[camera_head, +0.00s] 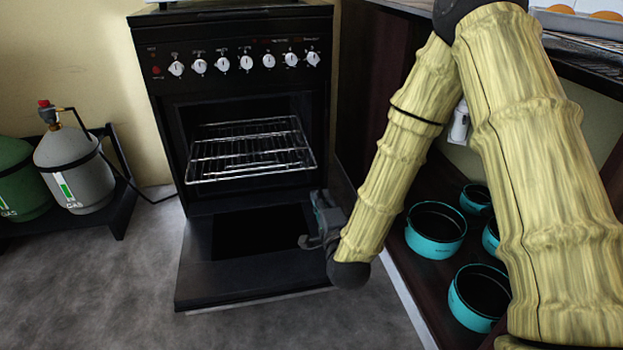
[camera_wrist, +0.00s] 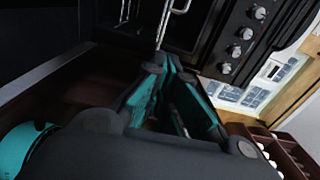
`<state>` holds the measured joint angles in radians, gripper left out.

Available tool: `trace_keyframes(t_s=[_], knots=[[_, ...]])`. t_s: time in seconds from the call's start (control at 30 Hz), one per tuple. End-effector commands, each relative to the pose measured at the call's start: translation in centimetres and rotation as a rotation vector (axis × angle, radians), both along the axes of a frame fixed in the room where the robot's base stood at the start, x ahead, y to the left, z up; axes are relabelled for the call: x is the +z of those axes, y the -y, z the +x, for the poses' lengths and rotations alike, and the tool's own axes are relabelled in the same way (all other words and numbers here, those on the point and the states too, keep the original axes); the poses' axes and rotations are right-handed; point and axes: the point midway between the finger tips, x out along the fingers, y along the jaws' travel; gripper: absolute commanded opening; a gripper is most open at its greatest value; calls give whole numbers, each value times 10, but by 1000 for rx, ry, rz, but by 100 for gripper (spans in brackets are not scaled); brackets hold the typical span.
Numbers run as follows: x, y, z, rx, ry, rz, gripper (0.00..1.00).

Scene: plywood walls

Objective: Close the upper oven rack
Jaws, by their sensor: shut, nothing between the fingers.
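The black oven (camera_head: 240,60) stands against the wall with its door (camera_head: 250,275) folded down flat. A chrome wire rack (camera_head: 250,150) sticks out of the open cavity over the door; a lower rack cannot be made out. My gripper (camera_head: 318,225) is low at the right edge of the open door, below and to the right of the rack's front, apart from it. Its fingers are shut and empty. In the wrist view my gripper (camera_wrist: 165,72) is large and dark with teal parts, and chrome rack wires (camera_wrist: 163,22) show beyond it at the top.
At right, a dark cabinet shelf holds several teal pots (camera_head: 435,230) close to my arm. Grey and green gas bottles (camera_head: 72,165) stand on a black stand at left. The floor (camera_head: 110,270) left of the oven door is clear.

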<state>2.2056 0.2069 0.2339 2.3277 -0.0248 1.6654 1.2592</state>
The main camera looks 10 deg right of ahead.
Motion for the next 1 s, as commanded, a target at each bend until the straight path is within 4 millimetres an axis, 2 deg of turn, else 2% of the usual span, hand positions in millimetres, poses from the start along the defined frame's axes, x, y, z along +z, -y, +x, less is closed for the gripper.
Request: trace_keyframes(t_s=[0.4, 0.6, 0.8, 1.0], knots=[[-3, 0, 70, -1, 3, -2, 0], [-3, 0, 96, 0, 2, -2, 0], [-2, 0, 109, -1, 0, -2, 0], [0, 0, 112, -1, -1, -1, 0]])
